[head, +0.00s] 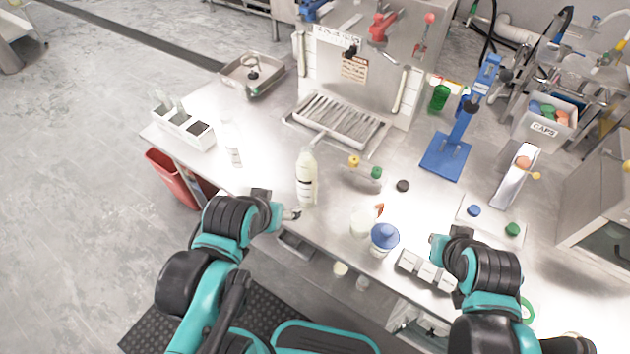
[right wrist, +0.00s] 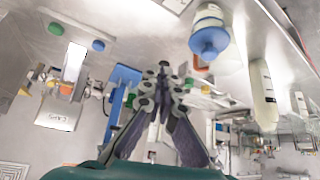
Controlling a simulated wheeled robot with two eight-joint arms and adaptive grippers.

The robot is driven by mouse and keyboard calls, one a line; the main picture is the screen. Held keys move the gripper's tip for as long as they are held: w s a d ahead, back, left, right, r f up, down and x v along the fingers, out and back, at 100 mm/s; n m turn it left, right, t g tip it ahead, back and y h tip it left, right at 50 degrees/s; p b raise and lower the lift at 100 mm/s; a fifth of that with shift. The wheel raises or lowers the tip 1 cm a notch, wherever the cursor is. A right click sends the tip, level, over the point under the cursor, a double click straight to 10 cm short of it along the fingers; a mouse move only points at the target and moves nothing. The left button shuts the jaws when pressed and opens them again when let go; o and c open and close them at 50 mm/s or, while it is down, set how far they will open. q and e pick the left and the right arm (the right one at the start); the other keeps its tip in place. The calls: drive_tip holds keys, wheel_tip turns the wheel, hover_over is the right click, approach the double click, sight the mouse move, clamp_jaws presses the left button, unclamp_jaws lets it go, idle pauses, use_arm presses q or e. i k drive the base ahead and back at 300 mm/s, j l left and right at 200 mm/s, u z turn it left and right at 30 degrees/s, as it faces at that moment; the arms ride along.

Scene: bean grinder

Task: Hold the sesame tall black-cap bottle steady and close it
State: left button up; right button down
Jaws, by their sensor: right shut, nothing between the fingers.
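A tall cream-coloured bottle (head: 306,182) with a dark label mark stands upright on the steel table, left of the middle. It also shows in the right wrist view (right wrist: 263,95). I cannot make out a black cap on its top. A small black round piece, like a cap (head: 403,186), lies on the table to the right of the bottle. My left gripper (head: 296,214) is low beside the bottle's base, at the front edge; whether it touches is unclear. My right gripper (head: 436,240) is at the front right, away from the bottle; its fingertips (right wrist: 163,68) are together and empty.
A blue-lidded jar (head: 384,237) and a pale container (head: 362,222) stand between the bottle and my right gripper. Yellow (head: 354,161) and green (head: 376,172) caps lie behind. A blue press (head: 447,155) stands at back right. A grey block (head: 427,271) is at the front edge.

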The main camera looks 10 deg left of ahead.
sight(306, 167)
drive_tip(key=i+j+z, duration=0.15)
drive_tip(key=j+z, duration=0.15)
drive_tip(key=j, duration=0.55)
drive_tip(key=j+z, duration=0.25)
drive_tip(key=j, duration=0.6)
drive_tip(key=i, duration=0.05)
